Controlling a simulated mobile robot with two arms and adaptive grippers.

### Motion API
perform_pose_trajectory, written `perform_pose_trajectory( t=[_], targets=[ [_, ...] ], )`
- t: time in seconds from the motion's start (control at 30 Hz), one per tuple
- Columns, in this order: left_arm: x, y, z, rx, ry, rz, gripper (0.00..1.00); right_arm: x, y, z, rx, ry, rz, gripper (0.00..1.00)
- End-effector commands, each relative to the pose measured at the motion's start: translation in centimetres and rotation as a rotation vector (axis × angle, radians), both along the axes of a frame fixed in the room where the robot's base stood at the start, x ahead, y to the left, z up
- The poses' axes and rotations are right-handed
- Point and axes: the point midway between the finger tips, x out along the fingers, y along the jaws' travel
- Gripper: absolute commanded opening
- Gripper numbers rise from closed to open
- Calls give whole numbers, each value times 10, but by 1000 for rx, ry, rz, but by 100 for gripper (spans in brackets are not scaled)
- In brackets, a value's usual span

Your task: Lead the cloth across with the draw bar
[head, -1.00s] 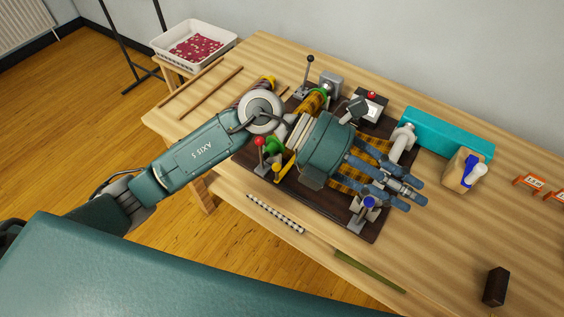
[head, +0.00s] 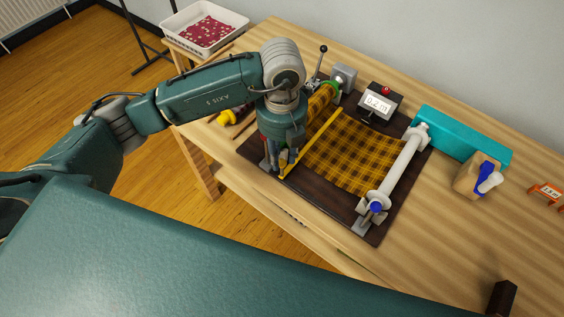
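The yellow-and-black checked cloth (head: 356,152) lies flat on the dark machine base (head: 320,207), between a cloth roll (head: 322,102) on the left and a pale roller (head: 403,163) on the right. A thin yellow bar, which looks like the draw bar (head: 318,138), runs along the cloth's left edge. My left gripper (head: 280,166) points down at the bar's near end, its fingers close to the bar's yellow end piece. The wrist partly hides the fingers, so I cannot tell whether they grip it. My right gripper is out of view.
A meter (head: 378,102) reading 0.2 m with a red button stands behind the cloth. A lever (head: 320,62) stands behind the roll. A teal box (head: 463,137), a cardboard-coloured block (head: 473,178) and a dark block (head: 501,298) sit to the right. A white basket (head: 205,26) stands at the back left.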

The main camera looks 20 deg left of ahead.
Motion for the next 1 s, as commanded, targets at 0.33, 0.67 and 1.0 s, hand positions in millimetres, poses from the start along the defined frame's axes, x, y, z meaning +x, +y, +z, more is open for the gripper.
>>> perform_pose_trajectory(
  t=[0.33,0.67,1.0],
  targets=[
    [0,0,-48,-1,1,0,28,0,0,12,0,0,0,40],
    [0,-1,-54,-2,0,-2,28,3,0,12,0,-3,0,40],
    [0,-1,-54,-2,0,-2,0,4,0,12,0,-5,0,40]
  ],
)
